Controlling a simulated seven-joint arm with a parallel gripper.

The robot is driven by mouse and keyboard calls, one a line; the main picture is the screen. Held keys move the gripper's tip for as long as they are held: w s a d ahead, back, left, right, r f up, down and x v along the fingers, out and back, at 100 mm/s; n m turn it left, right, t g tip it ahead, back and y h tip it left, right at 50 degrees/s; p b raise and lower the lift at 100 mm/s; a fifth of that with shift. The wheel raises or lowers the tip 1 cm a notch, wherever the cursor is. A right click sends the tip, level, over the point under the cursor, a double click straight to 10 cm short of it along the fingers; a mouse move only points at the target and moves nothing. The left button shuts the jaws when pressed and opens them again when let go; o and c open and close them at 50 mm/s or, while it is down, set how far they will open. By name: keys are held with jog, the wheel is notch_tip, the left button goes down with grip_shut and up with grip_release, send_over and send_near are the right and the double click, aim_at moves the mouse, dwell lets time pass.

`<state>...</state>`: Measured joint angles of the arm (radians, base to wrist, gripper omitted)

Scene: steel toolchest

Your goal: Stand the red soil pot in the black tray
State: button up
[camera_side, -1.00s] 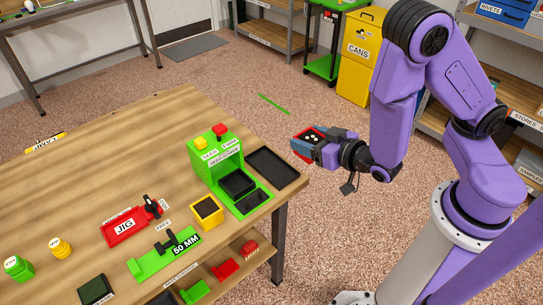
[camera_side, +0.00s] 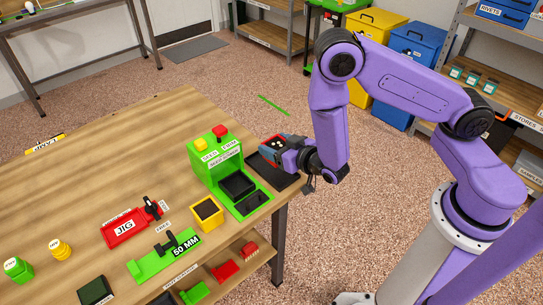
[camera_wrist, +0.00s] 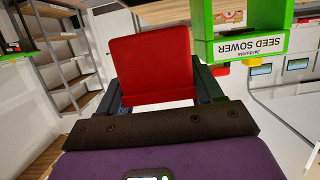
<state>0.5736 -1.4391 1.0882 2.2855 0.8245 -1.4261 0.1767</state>
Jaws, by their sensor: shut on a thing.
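The red soil pot (camera_side: 276,141) is held upright in my gripper (camera_side: 283,149), with dark soil and a few pale dots showing at its top in the side view. In the wrist view the pot's red wall (camera_wrist: 151,62) fills the space between the two dark fingers of my gripper (camera_wrist: 156,88). The black tray (camera_side: 284,182) lies flat at the table's right corner. The pot and gripper overlap the far part of the tray in the side view and hide some of it. Whether the pot touches the tray cannot be told.
The green seed sower (camera_side: 213,155) stands directly left of the tray; it also shows at upper right in the wrist view (camera_wrist: 240,45). A yellow pot of soil (camera_side: 207,212), a green 50 mm gauge (camera_side: 165,255) and a red jig (camera_side: 128,227) stand further left.

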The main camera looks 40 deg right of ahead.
jog(key=shift+w+a+f, duration=0.15)
jog(key=shift+w+f, duration=0.5)
jog(key=shift+f, duration=0.2)
jog(key=shift+w+f, duration=0.15)
jog(key=shift+f, duration=1.55)
jog(key=shift+f, duration=0.1)
jog(key=o, duration=1.2)
jog(key=shift+o, duration=0.2)
